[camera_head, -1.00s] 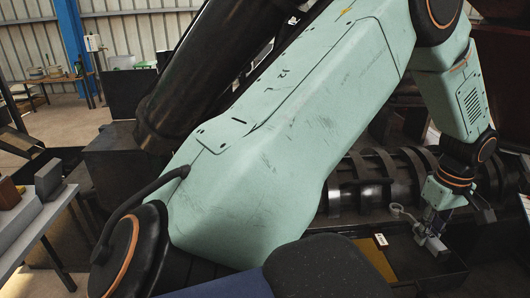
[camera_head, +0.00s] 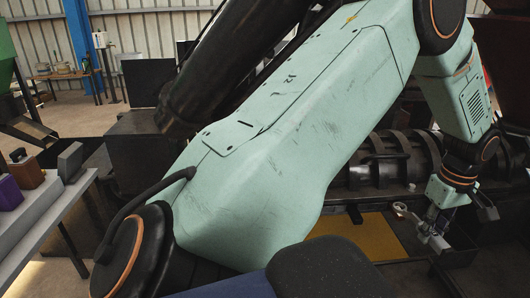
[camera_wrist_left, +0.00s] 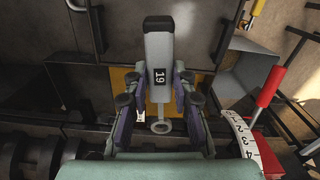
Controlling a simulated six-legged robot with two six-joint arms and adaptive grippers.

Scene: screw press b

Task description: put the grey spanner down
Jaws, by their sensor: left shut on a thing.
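The grey spanner (camera_wrist_left: 158,45) carries a black label with the number 19. In the left wrist view it lies lengthwise between the fingers of my left gripper (camera_wrist_left: 159,90), which is shut on it. Its ring end (camera_wrist_left: 161,127) points back toward the wrist. In the head view my left gripper (camera_head: 436,222) is at the right, with the ring end of the spanner (camera_head: 400,209) sticking out to its left. It is held over or near the edge of a yellow-floored tray (camera_head: 371,237); the exact gap below cannot be told. My right gripper is not in view.
A dark ribbed cylinder (camera_head: 405,156) lies behind the tray. In the wrist view a red handle (camera_wrist_left: 268,88) and a white numbered scale (camera_wrist_left: 240,133) stand close at the right. A bench (camera_head: 35,214) with blocks is at the far left.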

